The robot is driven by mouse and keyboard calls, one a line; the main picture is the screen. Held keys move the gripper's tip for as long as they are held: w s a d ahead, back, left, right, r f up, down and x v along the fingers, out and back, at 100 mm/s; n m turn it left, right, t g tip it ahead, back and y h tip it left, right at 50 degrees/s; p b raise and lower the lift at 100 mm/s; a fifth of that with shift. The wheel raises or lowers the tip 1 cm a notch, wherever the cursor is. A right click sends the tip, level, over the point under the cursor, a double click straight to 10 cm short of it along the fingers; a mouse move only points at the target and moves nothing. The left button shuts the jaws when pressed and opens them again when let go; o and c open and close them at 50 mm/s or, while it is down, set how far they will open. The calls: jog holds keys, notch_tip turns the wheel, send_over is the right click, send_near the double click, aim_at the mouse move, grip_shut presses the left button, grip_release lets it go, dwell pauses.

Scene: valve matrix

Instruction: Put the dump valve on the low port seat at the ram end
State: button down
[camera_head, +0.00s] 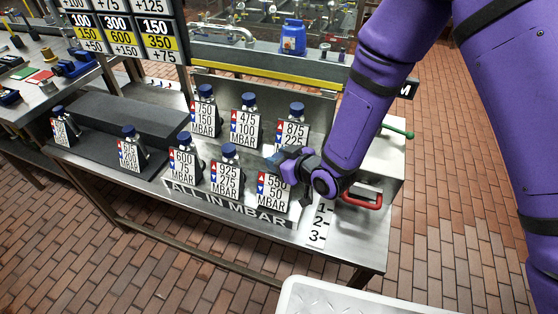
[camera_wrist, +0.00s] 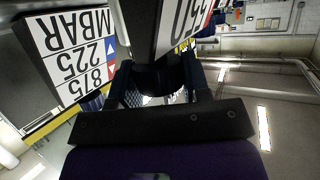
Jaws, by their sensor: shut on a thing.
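Several valves with blue caps and white number tags stand on the bench; no tag names one as the dump valve. My gripper (camera_head: 282,164) is at the front right valve, tagged 550 / 50 (camera_head: 272,192). In the wrist view my gripper (camera_wrist: 156,84) is shut on a valve whose tag (camera_wrist: 178,22) is cut off by the frame, with only "50" partly readable. The valve tagged 875 / 225 (camera_head: 293,131) is behind it, and also shows in the wrist view (camera_wrist: 72,52). I cannot tell whether the held valve is lifted. I cannot identify the low port seat.
Other tagged valves include 925 / 275 (camera_head: 226,178) and 600 / 75 (camera_head: 184,164). Two more stand by a dark stepped block (camera_head: 125,118). A steel box (camera_head: 382,160) with a red handle and green lever is at right, partly behind my arm. A number board (camera_head: 120,32) stands behind.

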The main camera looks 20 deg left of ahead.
jog(key=shift+f, duration=0.6)
jog(key=c, duration=0.6)
grip_release()
jog(key=shift+r, duration=0.2)
jog(key=v, duration=1.2)
